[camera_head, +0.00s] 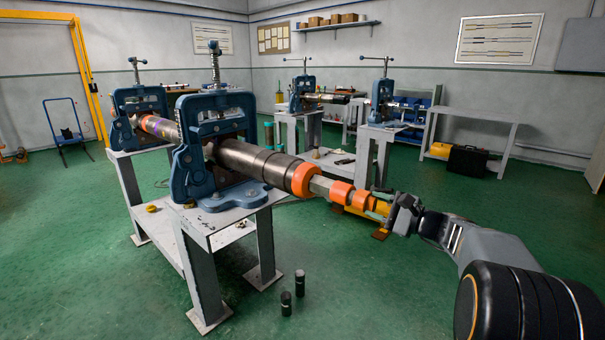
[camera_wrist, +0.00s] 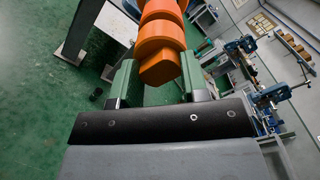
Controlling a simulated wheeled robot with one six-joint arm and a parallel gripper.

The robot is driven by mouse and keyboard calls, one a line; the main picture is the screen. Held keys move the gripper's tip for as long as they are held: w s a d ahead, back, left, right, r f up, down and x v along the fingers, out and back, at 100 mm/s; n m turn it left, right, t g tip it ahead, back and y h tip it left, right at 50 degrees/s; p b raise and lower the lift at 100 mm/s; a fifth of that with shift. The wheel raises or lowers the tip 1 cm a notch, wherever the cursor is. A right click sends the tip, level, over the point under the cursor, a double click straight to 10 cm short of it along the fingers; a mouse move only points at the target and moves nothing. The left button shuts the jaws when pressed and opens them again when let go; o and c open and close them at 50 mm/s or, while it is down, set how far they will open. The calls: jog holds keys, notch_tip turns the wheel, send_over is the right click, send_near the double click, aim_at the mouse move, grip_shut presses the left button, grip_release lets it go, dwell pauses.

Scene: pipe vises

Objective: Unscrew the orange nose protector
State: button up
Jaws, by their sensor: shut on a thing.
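A long dark pipe (camera_head: 255,160) lies level in the blue vises, with its near end sticking out to the right. An orange collar (camera_head: 304,180) sits on that end. A pale faceted section and smaller orange rings (camera_head: 341,192) follow in line, and together they look like the orange nose protector (camera_wrist: 160,38). My gripper (camera_head: 379,207) is at the outer tip, in line with the pipe. In the wrist view its green fingers (camera_wrist: 158,82) stand on either side of the rounded orange end, shut on it. The contact faces are partly hidden.
The near blue vise (camera_head: 187,160) stands on a grey bench (camera_head: 212,225). Two small dark cylinders (camera_head: 300,283) stand on the green floor below the pipe. More vises on benches and a grey table (camera_head: 484,117) are behind.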

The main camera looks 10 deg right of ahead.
jog(key=n+b, duration=0.2)
jog(key=b, duration=0.1)
jog(key=n+b, duration=0.2)
jog(key=shift+a+f+b, duration=0.1)
jog(key=shift+f+b, duration=0.3)
jog(key=n+b, duration=0.4)
jog(key=b, duration=0.1)
jog(key=shift+n+b, duration=0.35)
jog(key=shift+n, duration=0.05)
jog(key=shift+r+n, duration=0.25)
jog(key=shift+n, duration=0.35)
jog(key=shift+n+h, duration=0.3)
jog(key=shift+n, duration=0.6)
jog(key=o, duration=0.9)
jog(key=shift+r, duration=0.15)
jog(key=shift+c, duration=0.2)
jog(key=shift+s, duration=0.1)
